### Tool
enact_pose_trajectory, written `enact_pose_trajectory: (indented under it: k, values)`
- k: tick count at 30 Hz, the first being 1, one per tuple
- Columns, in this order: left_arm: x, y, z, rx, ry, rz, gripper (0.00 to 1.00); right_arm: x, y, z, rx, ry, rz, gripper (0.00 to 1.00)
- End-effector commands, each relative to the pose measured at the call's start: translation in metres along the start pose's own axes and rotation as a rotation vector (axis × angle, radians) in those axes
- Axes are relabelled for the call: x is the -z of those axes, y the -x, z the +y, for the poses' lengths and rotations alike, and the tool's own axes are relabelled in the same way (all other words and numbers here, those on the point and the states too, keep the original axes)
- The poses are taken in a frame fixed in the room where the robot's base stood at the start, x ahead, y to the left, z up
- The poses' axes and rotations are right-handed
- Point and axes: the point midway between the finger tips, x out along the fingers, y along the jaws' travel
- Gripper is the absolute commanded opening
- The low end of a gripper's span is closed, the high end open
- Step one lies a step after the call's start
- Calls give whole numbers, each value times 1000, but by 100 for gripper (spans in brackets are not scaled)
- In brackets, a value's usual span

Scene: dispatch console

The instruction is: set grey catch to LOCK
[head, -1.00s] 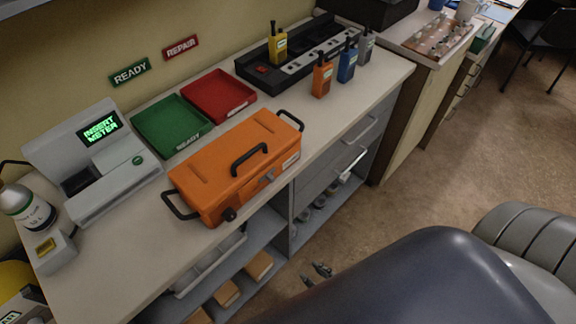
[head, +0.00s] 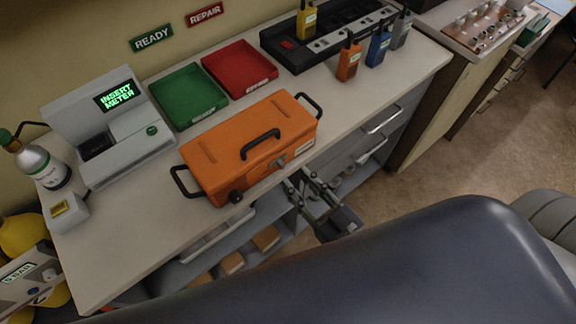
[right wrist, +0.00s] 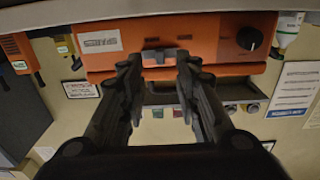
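The orange case (head: 250,146) lies shut on the counter, with a black handle on its lid. The small grey catch (head: 281,163) is on its front face, between a white label and a black knob (head: 236,196). In the right wrist view the catch (right wrist: 158,57) lies straight ahead, partly between the fingertips in the picture; its setting is too small to read. My right gripper (head: 301,181) is open and empty, just in front of the case's front face, fingers pointing at it. I cannot tell whether it touches. My left gripper is not in view.
A grey meter station (head: 110,125) reading "INSERT METER" stands left of the case. Green (head: 188,97) and red (head: 240,69) trays lie behind it. A black charger rack (head: 325,38) and several radios are at the back right. Open shelves are under the counter's edge (head: 170,230).

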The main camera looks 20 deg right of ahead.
Motion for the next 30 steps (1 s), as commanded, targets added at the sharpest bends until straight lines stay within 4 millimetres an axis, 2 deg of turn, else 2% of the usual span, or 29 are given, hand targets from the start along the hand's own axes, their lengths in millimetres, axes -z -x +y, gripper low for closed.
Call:
enact_pose_trajectory:
  k: [3, 9, 21, 22, 25, 26, 30]
  values:
    - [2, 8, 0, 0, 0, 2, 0, 2, -21, 0, 0, 0, 2, 30]
    - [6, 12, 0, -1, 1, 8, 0, 0, -42, 0, 0, 0, -1, 30]
    - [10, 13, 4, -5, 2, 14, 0, -1, -49, 0, 0, 0, -2, 30]
    - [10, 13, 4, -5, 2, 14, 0, -1, -49, 0, 0, 0, -2, 25]
    - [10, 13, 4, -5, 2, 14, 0, -1, -49, 0, 0, 0, -2, 3]
    - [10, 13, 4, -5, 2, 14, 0, -1, -49, 0, 0, 0, -2, 0]
    - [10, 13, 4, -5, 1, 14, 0, -1, -49, 0, 0, 0, -2, 0]
